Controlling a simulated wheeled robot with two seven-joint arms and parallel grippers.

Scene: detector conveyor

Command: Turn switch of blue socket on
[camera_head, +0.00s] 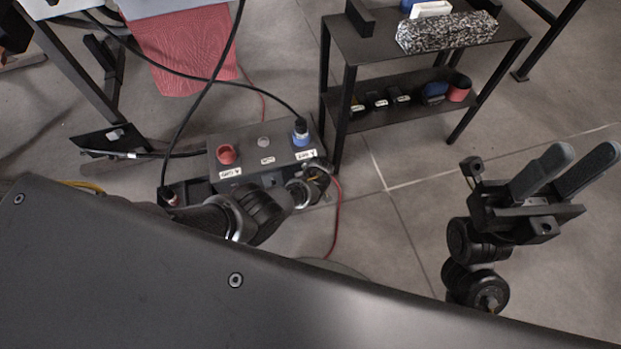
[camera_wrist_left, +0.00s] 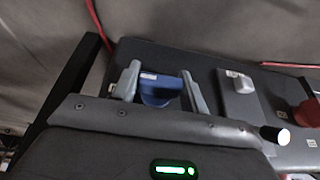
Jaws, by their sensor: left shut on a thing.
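A dark grey socket box (camera_head: 240,150) stands on the floor left of the middle in the head view. It has a red socket (camera_head: 227,154) on its left and a blue socket (camera_head: 301,138) on its right, with a dark plug and cable at the blue one. My left gripper (camera_head: 318,178) is at the box's right front corner, its jaws mostly hidden there. In the left wrist view its two fingers (camera_wrist_left: 161,88) stand either side of the blue switch (camera_wrist_left: 160,94) and are shut on it. My right gripper (camera_head: 586,152) is open and empty, away at the right.
A dark two-tier shelf (camera_head: 360,42) with several objects stands right behind the box. A red cloth (camera_head: 185,48) hangs at the upper left. Black cables and a red cable (camera_head: 337,215) run around the box. Floor between box and right gripper is clear.

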